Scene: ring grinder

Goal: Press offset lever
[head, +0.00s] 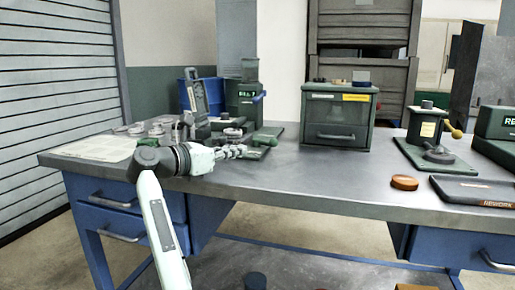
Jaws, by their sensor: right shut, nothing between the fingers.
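My right gripper (236,152) is shut and empty, pointing right over the left part of the workbench, in front of the grey machine parts. A brass-knobbed lever (453,130) sticks out from a green fixture (425,125) at the right. I cannot tell which of these is the offset lever. My left gripper is not in view.
A green drawer cabinet (338,118) stands at the back middle of the workbench (300,178). An orange-brown ring (404,183) and a dark rework tray (475,190) lie at the right front. A pale sheet (95,149) lies at the left. The middle front is clear.

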